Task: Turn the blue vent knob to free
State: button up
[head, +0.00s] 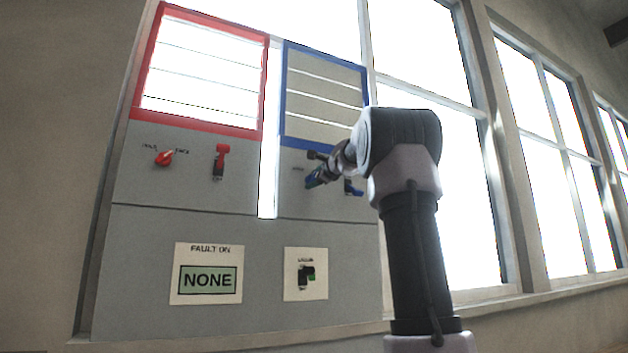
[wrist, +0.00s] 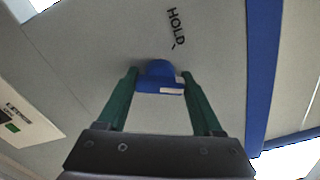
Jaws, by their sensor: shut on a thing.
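The blue vent knob (wrist: 158,72) is on the grey panel. My gripper (wrist: 158,80) is shut on it, with one green finger on each side. The knob has a pale mark on its near edge. The word HOLD is printed on the panel close to it in the wrist view; a second label is not readable there. In the head view my gripper (head: 314,172) is at the blue knob (head: 311,181), below the blue-framed vent (head: 324,95), and partly hides it. The slats of that vent look closed, grey with thin bright gaps.
A blue lever (head: 353,188) sits just right of my gripper. To the left are a red knob (head: 164,158), a red lever (head: 220,160) and a red-framed vent (head: 202,70). Below are a display reading NONE (head: 208,280) and a small switch plate (head: 305,292) with a green mark.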

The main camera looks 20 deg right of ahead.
jog(key=shift+m, duration=1.9)
jog(key=shift+f, duration=0.1)
jog(key=o, duration=1.4)
jog(key=shift+c, duration=0.2)
jog(key=shift+s, duration=0.1)
jog(key=s, duration=1)
jog(key=shift+s+d, duration=0.2)
jog(key=shift+s, duration=0.1)
